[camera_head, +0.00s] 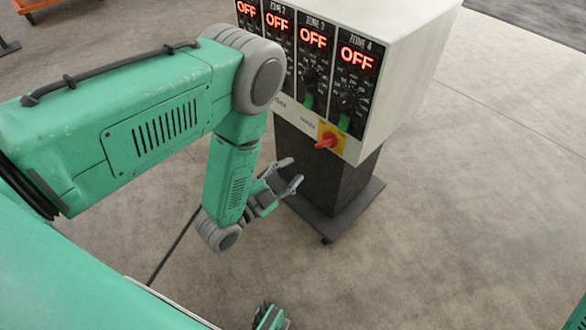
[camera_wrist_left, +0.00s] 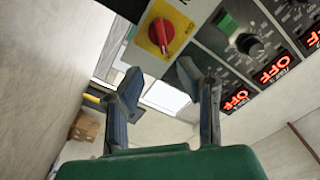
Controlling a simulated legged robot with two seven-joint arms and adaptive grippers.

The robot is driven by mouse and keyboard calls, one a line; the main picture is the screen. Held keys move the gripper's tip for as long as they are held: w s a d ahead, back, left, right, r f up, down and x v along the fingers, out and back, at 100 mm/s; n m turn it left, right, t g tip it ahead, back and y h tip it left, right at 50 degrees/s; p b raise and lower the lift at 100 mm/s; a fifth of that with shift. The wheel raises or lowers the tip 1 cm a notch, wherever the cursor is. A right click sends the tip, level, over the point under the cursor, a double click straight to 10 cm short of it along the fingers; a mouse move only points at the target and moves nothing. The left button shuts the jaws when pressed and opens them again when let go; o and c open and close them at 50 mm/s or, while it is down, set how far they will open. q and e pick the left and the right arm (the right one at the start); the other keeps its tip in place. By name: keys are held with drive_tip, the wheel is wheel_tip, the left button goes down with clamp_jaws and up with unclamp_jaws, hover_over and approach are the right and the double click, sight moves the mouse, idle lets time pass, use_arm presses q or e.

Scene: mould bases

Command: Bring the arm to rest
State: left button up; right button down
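My left arm comes in from the left in the head view, bent down at the elbow. Its gripper (camera_head: 290,176) is in front of the dark pedestal, below and left of the control box's red switch. In the left wrist view the gripper (camera_wrist_left: 160,85) has its two fingers spread apart with nothing between them. The red rotary switch (camera_wrist_left: 161,32) on its yellow plate lies beyond the fingertips, apart from them. Part of another gripper (camera_head: 270,316) shows at the bottom edge of the head view, cut off, so its fingers are unclear.
The white control box (camera_head: 420,70) has several zone displays reading OFF, with black knobs and green switches. It stands on a dark pedestal (camera_head: 325,170) with a wheeled base. Grey floor (camera_head: 470,220) is open to the right. An orange cart (camera_head: 32,5) is at the top left.

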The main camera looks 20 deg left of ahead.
use_arm(q)
drive_tip(key=s+a+f+n+g+y+p, duration=0.35)
drive_tip(key=s+a+n+g, duration=0.2)
drive_tip(key=s+g, duration=0.25)
drive_tip(key=s+a+r+n+g+y+p, duration=0.1)
drive_tip(key=s+n+g, duration=0.2)
drive_tip(key=s, duration=0.5)
drive_tip(key=s+a+r+n+g+y+p, duration=0.1)
drive_tip(key=s+n+g, duration=0.3)
drive_tip(key=s, duration=0.5)
drive_tip(key=shift+r+g+y, duration=0.25)
drive_tip(key=shift+g+y, duration=0.1)
drive_tip(key=shift+g, duration=0.35)
